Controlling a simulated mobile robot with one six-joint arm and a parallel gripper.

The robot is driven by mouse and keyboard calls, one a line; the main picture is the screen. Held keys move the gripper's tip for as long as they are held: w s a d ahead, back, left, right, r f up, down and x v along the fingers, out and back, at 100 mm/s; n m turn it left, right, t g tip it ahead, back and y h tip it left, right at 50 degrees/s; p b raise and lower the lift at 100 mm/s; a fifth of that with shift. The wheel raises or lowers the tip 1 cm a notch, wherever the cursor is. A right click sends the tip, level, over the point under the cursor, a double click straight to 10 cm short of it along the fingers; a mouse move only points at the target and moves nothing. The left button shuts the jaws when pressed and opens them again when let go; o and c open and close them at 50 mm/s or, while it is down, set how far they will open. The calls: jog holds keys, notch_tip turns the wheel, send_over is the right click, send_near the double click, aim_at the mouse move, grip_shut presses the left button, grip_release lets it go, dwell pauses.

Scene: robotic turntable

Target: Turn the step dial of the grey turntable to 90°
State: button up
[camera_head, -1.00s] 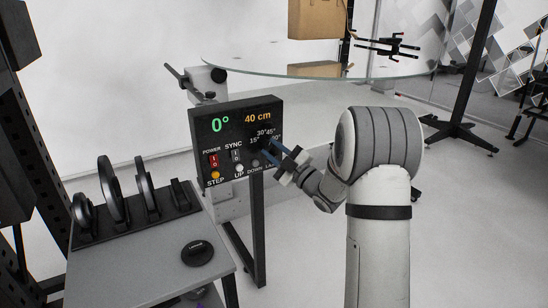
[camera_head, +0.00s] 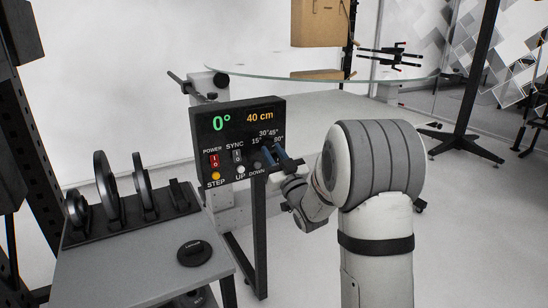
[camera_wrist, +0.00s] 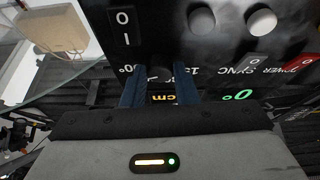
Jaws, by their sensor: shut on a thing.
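The black control panel (camera_head: 200,128) stands upright in front of the round glass platform (camera_head: 262,79). Its display reads 0° in green and 40 cm in orange. Step marks 15°, 30°, 45° and a partly covered 90° arc at its right side. My gripper (camera_head: 273,157) is at the panel below these marks, its blue fingers shut on the step dial. The fingers hide most of the dial in the head view. In the wrist view, upside down, my gripper (camera_wrist: 160,88) has its fingers either side of the dark dial (camera_wrist: 160,75); its pointer direction cannot be told.
Red power switch (camera_head: 214,160), sync switch (camera_head: 237,156), yellow STEP button (camera_head: 215,176) and white UP button (camera_head: 240,169) sit left of my gripper. A cardboard box (camera_head: 318,22) and a drone (camera_head: 392,56) are behind. A grey table (camera_head: 140,262) stands at front left.

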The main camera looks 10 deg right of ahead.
jog(key=shift+f+m, duration=0.1)
jog(key=shift+m, duration=0.4)
jog(key=o, duration=1)
jog(key=p+v, duration=0.1)
jog(key=v, duration=0.7)
jog(key=shift+a, duration=0.15)
